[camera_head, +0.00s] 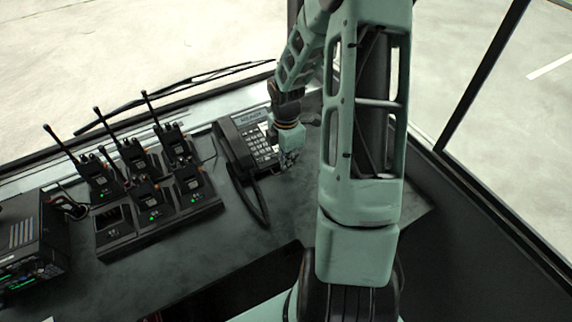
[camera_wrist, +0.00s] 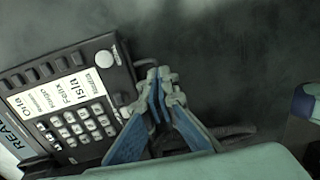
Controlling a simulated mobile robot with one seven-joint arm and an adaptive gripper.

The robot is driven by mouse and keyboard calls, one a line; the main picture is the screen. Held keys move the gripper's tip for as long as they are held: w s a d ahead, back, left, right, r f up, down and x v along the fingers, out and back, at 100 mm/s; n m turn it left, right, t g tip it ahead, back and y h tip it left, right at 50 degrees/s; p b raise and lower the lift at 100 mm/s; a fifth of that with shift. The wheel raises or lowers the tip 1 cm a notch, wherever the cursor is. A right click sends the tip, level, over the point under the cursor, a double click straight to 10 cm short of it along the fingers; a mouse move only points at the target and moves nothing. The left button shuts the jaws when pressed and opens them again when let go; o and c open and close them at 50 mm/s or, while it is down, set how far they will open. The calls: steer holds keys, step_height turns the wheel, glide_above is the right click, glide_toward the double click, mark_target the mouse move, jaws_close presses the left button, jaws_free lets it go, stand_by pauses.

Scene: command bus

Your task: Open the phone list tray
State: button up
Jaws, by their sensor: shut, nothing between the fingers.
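A black desk phone (camera_head: 229,130) with a light keypad sits on the dark dashboard, its handset and cord on its left side in the head view. The wrist view shows the phone (camera_wrist: 50,74) with its keypad, a row of dark buttons, a round light knob and a white list of names (camera_wrist: 72,92). I cannot make out a separate list tray or its edge. My gripper (camera_head: 291,160) is at the phone's right side in the head view. In the wrist view my gripper (camera_wrist: 158,82) has its blue-padded fingers shut and empty beside the phone's edge; I cannot tell whether they touch it.
A charger rack (camera_head: 165,228) with several radios stands left of the phone. A black radio unit (camera_head: 32,245) with green lights is at the far left. The windshield edge runs behind. Bare dashboard (camera_head: 225,262) lies in front of the phone.

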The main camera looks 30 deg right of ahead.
steer(key=shift+o, duration=0.9)
steer(key=shift+f, duration=0.1)
step_height(320, 180, up, 12)
steer(key=p, duration=1)
steer(key=shift+r, duration=0.25)
step_height(320, 180, up, 12)
stand_by(0.4)
stand_by(0.4)
